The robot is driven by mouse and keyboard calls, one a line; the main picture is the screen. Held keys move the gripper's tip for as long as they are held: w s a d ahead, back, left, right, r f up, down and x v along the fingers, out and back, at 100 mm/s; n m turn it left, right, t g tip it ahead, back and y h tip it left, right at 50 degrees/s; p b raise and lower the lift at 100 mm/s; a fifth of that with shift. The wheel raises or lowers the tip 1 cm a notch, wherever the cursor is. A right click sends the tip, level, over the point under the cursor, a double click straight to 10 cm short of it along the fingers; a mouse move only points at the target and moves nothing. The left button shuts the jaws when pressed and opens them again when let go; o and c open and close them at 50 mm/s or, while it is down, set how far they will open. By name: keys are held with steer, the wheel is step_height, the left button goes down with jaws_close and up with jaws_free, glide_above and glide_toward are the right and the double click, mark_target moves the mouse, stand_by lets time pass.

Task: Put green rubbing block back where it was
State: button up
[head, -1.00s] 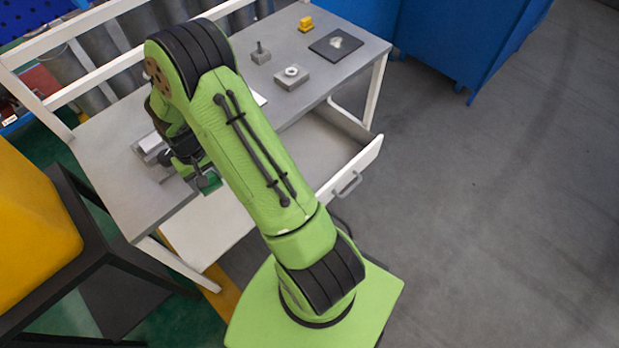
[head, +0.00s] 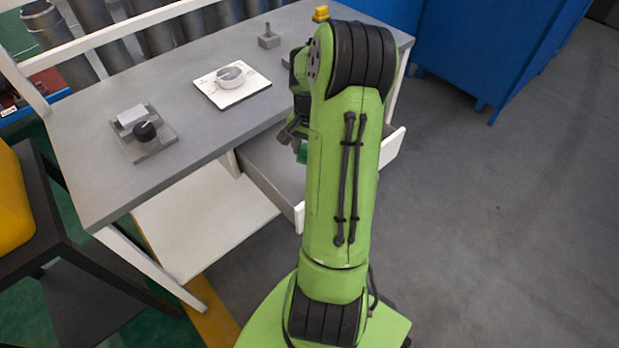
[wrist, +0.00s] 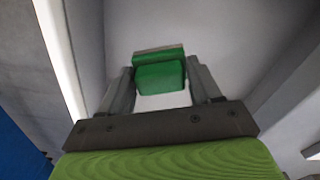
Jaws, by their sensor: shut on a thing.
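The green rubbing block (wrist: 160,74) is between the two fingers of my gripper (wrist: 161,82) in the wrist view. My gripper is shut on it. In the head view a small green part of the block (head: 302,154) shows beside my arm, below my gripper (head: 297,140). The open drawer (head: 262,190) of the workbench is under it. Light drawer surfaces fill the wrist view behind the block. My arm hides part of the drawer, and I cannot tell whether the block touches its floor.
On the bench top (head: 190,150) stand a grey fixture with a black knob (head: 146,132), a white plate with a round part (head: 232,86), a small grey block with a pin (head: 269,38) and a yellow piece (head: 320,14). A blue cabinet (head: 480,50) stands behind right.

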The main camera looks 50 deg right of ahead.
step_height(320, 180, down, 7)
steer(key=shift+f+b, duration=0.1)
steer(key=shift+b, duration=0.95)
steer(key=o, duration=1.1)
